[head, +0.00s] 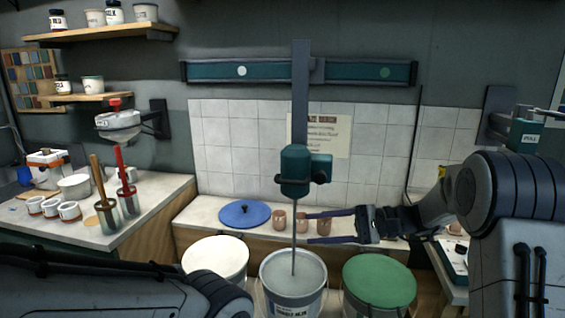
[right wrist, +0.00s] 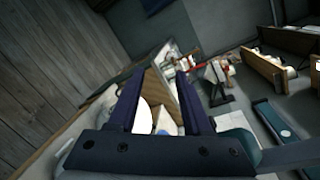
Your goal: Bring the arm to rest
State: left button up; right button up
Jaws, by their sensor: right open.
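My right gripper (head: 308,228) reaches in from the right in the head view, its two fingers pointing left. The fingers are apart and nothing is held between them. It is in front of the small terracotta cups on the back ledge and beside the thin rod of the teal mixer (head: 295,170). I cannot tell whether it touches the rod. In the right wrist view the same gripper (right wrist: 158,75) shows two spread dark fingers. My left arm crosses the bottom left of the head view; its gripper is out of view.
Below stand a grey bucket (head: 293,268) with the mixer rod in it, a white-topped bucket (head: 215,256) and a green-lidded bucket (head: 380,279). A blue lid (head: 245,213) lies on the ledge. The left bench (head: 150,193) holds cups and tools in metal pots.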

jog(key=s+a+f+n+g+h, duration=0.3)
jog(key=s+a+h, duration=0.15)
jog(key=s, duration=0.45)
jog(key=s+a+f+n+g+h, duration=0.25)
jog(key=s+a, duration=0.25)
jog(key=s, duration=0.4)
jog(key=s+d+f+n+t+h, duration=0.2)
jog(key=s+d+n+h, duration=0.1)
jog(key=s+n+h, duration=0.1)
jog(key=s+d+f+n+t+h, duration=0.2)
jog(key=s+d+n+h, duration=0.1)
jog(key=s+n, duration=0.3)
jog(key=shift+s+f+h+p, duration=0.4)
jog(key=shift+s+h, duration=0.4)
jog(key=shift+s, duration=0.15)
jog(key=shift+d, duration=0.1)
